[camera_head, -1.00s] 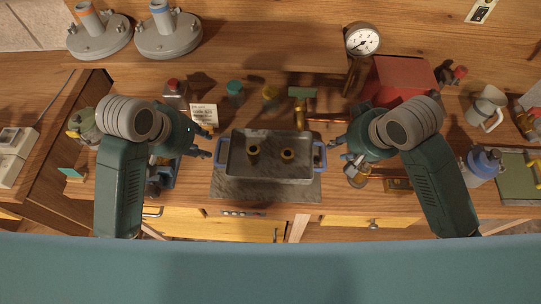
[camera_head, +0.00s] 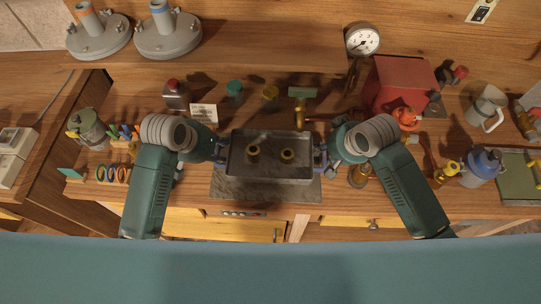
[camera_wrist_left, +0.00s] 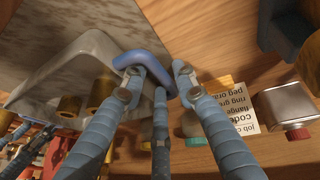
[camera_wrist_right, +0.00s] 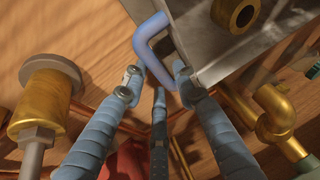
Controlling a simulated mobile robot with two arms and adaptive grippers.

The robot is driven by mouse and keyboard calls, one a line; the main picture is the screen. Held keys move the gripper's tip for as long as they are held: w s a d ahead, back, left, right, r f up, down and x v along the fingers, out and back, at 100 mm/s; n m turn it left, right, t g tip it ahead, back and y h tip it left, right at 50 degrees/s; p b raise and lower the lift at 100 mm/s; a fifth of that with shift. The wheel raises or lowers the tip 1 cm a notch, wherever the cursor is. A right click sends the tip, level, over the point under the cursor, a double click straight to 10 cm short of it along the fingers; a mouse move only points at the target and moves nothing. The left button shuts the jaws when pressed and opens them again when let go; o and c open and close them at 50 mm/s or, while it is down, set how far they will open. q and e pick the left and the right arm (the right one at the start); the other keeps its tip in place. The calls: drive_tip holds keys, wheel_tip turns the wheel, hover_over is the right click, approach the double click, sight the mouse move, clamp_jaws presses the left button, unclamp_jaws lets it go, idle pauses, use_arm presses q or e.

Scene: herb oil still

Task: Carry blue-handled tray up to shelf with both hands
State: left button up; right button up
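The grey tray (camera_head: 270,173) lies level on a dark slab (camera_head: 265,190) on the bench, with two brass collars (camera_head: 253,153) (camera_head: 287,155) in it. My left gripper (camera_head: 220,150) is at its left end. In the left wrist view, the open fingers stand either side of the blue left handle (camera_wrist_left: 146,58). My right gripper (camera_head: 324,156) is at the right end. In the right wrist view, its open fingers straddle the blue right handle (camera_wrist_right: 147,32). The wooden shelf (camera_head: 240,45) runs behind and above the bench.
Two grey flanged discs (camera_head: 101,37) (camera_head: 168,36) stand on the shelf's left part; the rest of its top is clear. A pressure gauge (camera_head: 362,40) is at its right end. A red box (camera_head: 396,82) stands right, and bottles and a note card (camera_head: 203,113) stand behind the tray.

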use_arm(q)
drive_tip(key=shift+c, duration=0.2)
use_arm(e)
drive_tip(key=shift+c, duration=0.2)
use_arm(q)
clamp_jaws()
use_arm(e)
clamp_jaws()
use_arm(q)
drive_tip(key=shift+r, duration=0.1)
use_arm(e)
drive_tip(key=shift+r, duration=0.1)
